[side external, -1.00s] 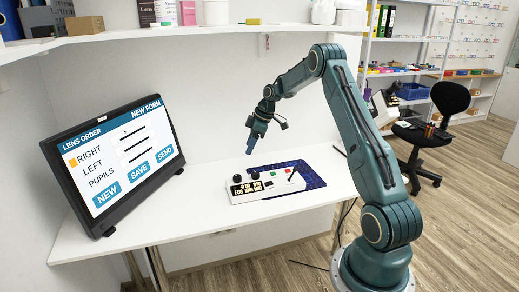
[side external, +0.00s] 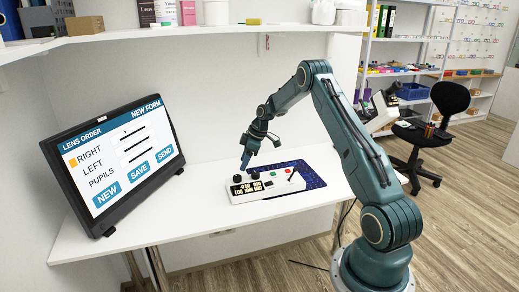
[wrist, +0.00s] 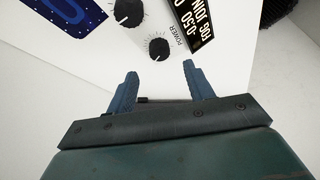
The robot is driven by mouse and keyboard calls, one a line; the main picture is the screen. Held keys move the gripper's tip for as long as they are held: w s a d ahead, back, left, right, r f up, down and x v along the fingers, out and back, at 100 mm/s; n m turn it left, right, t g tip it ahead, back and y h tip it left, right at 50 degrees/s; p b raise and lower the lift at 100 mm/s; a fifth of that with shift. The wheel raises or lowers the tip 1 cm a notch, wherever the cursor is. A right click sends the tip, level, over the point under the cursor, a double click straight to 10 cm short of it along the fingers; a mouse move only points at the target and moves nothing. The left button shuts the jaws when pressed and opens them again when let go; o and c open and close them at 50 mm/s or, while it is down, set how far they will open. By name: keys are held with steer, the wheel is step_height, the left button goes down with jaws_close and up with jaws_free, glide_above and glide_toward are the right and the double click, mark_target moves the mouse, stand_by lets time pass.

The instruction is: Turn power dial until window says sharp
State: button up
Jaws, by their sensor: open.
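The white control box (side external: 285,187) lies on the table. In the side view the power dial (side external: 237,179) is at the box's left end. The black display window (wrist: 198,22) appears to read 0.50 and a line that starts with FOG; it also shows in the side view (side external: 247,188). I cannot make out "sharp" on it. My gripper (wrist: 160,68) is open and empty. Its fingers point at the power dial, which lines up with the gap between them; the remaining distance is unclear.
A second black dial (wrist: 128,11) sits close to the power dial. The box has coloured buttons and a small red-topped lever (side external: 289,171). A dark blue mat (side external: 313,179) lies under and behind it. A lens order screen (side external: 120,160) stands at the left. A shelf (side external: 200,33) hangs above.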

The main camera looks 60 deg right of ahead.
mark_target(237, 176)
steer(key=shift+x, duration=3.45)
steer(key=c, duration=1)
